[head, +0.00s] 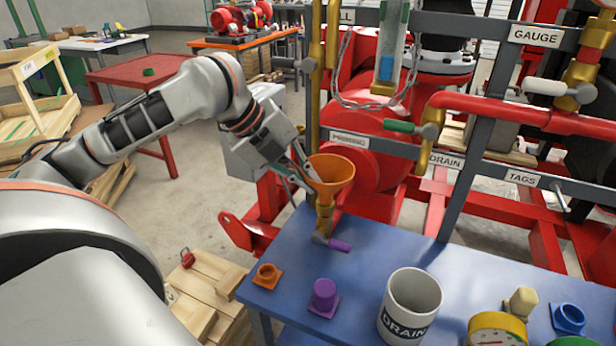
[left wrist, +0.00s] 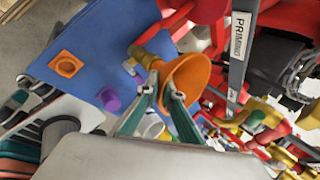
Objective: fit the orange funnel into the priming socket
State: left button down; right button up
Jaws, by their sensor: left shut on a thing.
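The orange funnel (head: 332,170) is upright, wide mouth up, near the far left edge of the blue bench. My left gripper (head: 306,178) is shut on it from the left. The wrist view shows the funnel (left wrist: 188,82) at the fingertips (left wrist: 163,84). Directly under its spout is a brass fitting (head: 325,214) with a purple-handled valve (head: 336,244), seemingly the priming socket; it also shows in the wrist view (left wrist: 152,52). The spout meets the top of the brass; I cannot tell how far it is inside. My right gripper is not in view.
On the blue bench (head: 262,297) are an orange cap (head: 267,277), a purple cap (head: 324,298), a DRAIN mug (head: 409,305) and a yellow gauge (head: 497,329). A grey rail with the PRIMING label (head: 349,139) and red piping stand close behind the funnel.

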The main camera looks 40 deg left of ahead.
pick_arm(q)
jog(key=shift+f, duration=0.25)
jog(key=c, duration=2.2)
grip_release()
jog(key=shift+o, duration=0.2)
jog(key=shift+r, duration=0.1)
jog(key=v, duration=1.2)
